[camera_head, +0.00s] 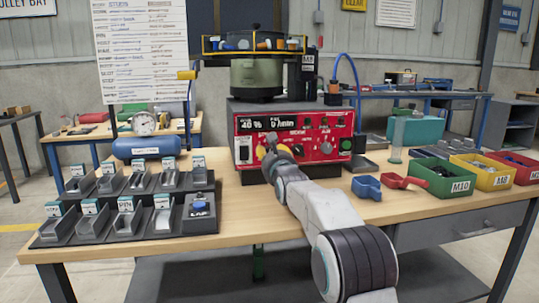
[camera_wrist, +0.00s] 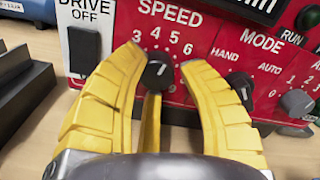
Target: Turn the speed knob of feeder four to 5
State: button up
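The red feeder control box (camera_head: 300,128) stands on the wooden bench below a green bowl; its display seems to read 40 %. In the wrist view, the black speed knob (camera_wrist: 158,73) sits under the SPEED label, with 3, 4, 5 and 6 on the arc above. Its white mark seems to point upward, near 4 or 5; I cannot tell exactly. My gripper (camera_wrist: 164,60) has yellow fingers to the left, right and below the knob. Small gaps seem to show at both sides, so it looks open around the knob. In the head view, my gripper (camera_head: 268,152) hides that panel area.
A black DRIVE OFF switch (camera_wrist: 84,50) is left of the fingers. A MODE knob (camera_wrist: 240,88) is close on the right, near my right finger.

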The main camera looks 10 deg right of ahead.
jog(key=o, duration=0.4)
jog(key=shift+a, duration=0.1)
jog(key=shift+s, duration=0.1)
jog(key=shift+s, duration=5.9)
jog(key=shift+r, duration=0.1)
